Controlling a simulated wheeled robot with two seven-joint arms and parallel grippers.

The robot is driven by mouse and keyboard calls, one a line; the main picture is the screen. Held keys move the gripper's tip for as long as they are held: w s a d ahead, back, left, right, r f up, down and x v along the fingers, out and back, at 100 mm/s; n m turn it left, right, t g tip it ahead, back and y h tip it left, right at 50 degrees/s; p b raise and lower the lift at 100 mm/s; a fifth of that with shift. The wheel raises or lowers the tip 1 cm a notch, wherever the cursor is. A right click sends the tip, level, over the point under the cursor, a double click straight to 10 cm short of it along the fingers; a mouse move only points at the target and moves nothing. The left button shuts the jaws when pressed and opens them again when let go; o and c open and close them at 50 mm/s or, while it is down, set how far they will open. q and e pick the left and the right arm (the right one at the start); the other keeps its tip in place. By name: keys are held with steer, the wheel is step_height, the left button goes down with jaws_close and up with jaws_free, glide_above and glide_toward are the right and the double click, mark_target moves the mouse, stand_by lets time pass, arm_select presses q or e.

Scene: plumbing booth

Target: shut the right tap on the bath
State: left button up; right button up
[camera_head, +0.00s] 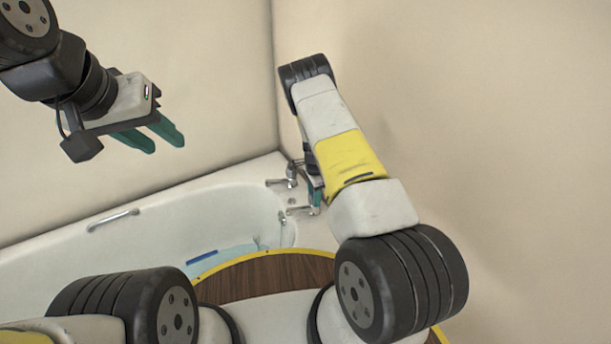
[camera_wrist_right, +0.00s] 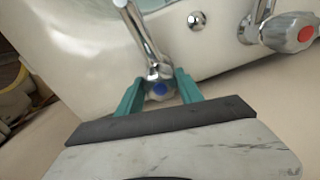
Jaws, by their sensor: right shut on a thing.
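The bath (camera_head: 150,215) stands along the back wall, with two chrome taps at its right end. The tap with the blue mark (camera_wrist_right: 160,76) is between the teal fingers of my right gripper (camera_wrist_right: 162,92), which is shut on its handle. Its spout also shows in the head view (camera_head: 299,210), where my right gripper (camera_head: 316,197) is partly hidden by its own arm. The red-marked tap (camera_wrist_right: 300,33) stands apart to the right in the wrist view and further back in the head view (camera_head: 290,175). My left gripper (camera_head: 167,143) is open and empty, raised above the bath.
A chrome grab handle (camera_head: 113,219) is on the bath's rim. Shallow bluish water and a dark blue strip (camera_head: 202,257) show inside the bath. A round wooden surface with a yellow edge (camera_head: 270,277) is in front. A bare wall (camera_head: 470,120) closes off the right side.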

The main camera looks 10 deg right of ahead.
stand_by(0.3)
steer(key=o, duration=1.4)
steer(key=shift+r, duration=3.9)
